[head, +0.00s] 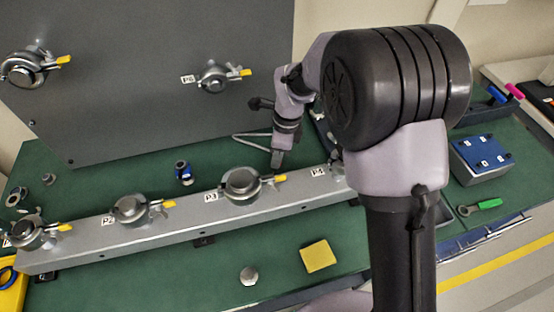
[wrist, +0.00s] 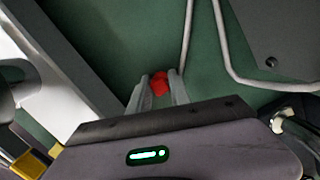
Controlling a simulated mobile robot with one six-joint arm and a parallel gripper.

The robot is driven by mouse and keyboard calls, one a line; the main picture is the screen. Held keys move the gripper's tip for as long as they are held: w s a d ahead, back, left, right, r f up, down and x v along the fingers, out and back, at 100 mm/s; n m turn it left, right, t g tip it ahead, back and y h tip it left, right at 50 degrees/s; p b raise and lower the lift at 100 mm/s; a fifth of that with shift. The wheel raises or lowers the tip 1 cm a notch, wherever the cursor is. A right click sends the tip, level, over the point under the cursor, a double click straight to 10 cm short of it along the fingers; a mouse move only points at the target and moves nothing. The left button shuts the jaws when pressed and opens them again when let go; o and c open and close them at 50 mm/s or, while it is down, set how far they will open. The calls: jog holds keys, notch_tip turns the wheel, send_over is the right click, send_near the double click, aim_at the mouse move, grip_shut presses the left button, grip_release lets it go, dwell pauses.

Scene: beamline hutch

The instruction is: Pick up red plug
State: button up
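The red plug (wrist: 159,83) shows in the wrist view as a small red shape between the tips of my gripper (wrist: 159,90). It fills most of the gap between the two fingers. I cannot tell whether the fingers press on it or only stand on either side of it. In the head view my gripper (head: 277,160) points down behind the grey rail, close to the P3 clamp. The red plug is hidden in the head view.
The grey rail (head: 90,240) with clamped ports (head: 241,184) runs in front of my gripper. A bent metal rod (wrist: 222,60) lies close by on the green bench. The grey upright panel (head: 140,100) stands behind. A blue fitting (head: 183,172) stands left.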

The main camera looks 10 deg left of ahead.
grip_shut()
notch_tip(320, 180, up, 10)
jog(key=p, duration=0.3)
jog(key=shift+p, duration=0.4)
